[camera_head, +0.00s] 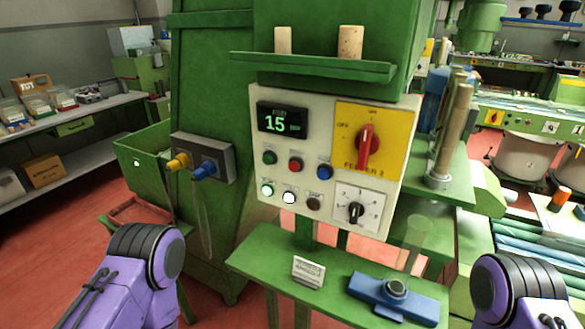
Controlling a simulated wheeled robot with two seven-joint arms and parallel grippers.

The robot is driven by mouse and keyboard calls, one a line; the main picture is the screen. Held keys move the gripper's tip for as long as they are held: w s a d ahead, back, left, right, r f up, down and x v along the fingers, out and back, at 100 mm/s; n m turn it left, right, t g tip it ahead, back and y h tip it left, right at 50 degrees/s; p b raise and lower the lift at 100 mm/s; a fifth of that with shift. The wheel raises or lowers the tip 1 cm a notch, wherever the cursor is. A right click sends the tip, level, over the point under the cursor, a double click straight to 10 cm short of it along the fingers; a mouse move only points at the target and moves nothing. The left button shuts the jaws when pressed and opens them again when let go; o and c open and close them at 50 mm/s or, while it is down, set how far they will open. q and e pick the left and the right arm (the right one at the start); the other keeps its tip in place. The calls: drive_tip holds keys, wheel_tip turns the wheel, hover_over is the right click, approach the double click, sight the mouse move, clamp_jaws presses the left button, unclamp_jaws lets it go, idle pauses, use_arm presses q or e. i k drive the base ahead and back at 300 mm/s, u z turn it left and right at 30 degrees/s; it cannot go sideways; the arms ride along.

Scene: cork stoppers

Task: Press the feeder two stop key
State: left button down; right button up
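A pale control panel (283,215) on the green machine faces me. Its upper row has a green key (270,157), a red key (295,164) and a blue key (324,172). The lower row has a green key (267,189) and a white key (289,197), both bright, and a dark key (314,203). The small key labels are too small to read, so I cannot tell which is the feeder two stop key. Only purple arm links of mine show at the lower left and lower right; neither gripper is in view.
A display (282,119) reads 15. A red rotary switch (367,145) sits on a yellow plate and a black knob (355,212) below it. A green shelf (255,265) with a blue fixture (392,300) juts out below. Blue and yellow connectors (203,171) protrude at left.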

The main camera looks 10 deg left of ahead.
sight(294, 166)
drive_tip(key=u, duration=0.6)
drive_tip(key=k, duration=1.35)
drive_tip(key=u, duration=0.15)
drive_tip(key=i, duration=0.55)
drive_tip(key=z, duration=0.95)
drive_tip(key=i, duration=0.45)
drive_tip(key=z, duration=0.3)
